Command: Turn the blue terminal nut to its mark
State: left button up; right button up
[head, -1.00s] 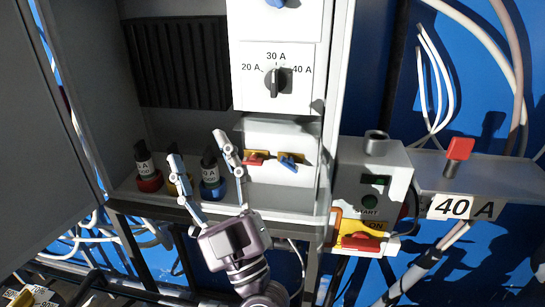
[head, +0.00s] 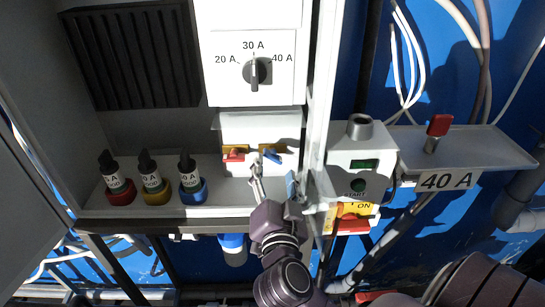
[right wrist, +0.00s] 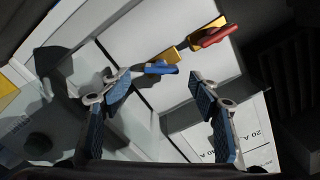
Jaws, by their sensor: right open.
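The blue terminal nut (head: 272,157) is a small wing-shaped piece on a brass plate, on the white panel below the dial. In the right wrist view the nut (right wrist: 161,68) lies between and just beyond my fingertips. A red nut (head: 234,155) on its own brass plate sits to its left; it also shows in the right wrist view (right wrist: 217,37). My right gripper (head: 273,178) is open and empty, its fingers just below and in front of the blue nut, apparently not touching it. I cannot make out the mark. My left gripper is not in view.
Three black-topped holders with red (head: 121,194), yellow (head: 156,191) and blue (head: 193,192) bases stand on the ledge to the left. The dial (head: 255,72) points to 30 A. A cabinet post and a grey control box (head: 362,155) stand close on the right.

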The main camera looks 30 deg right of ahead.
aim_at(273, 160)
jog(key=x, duration=0.3)
jog(key=shift+w+d+p, duration=0.1)
jog(key=shift+w+p, duration=0.3)
jog(key=shift+w+d, duration=0.1)
jog(key=shift+w, duration=0.05)
jog(key=c, duration=1.2)
jog(key=shift+o, duration=0.2)
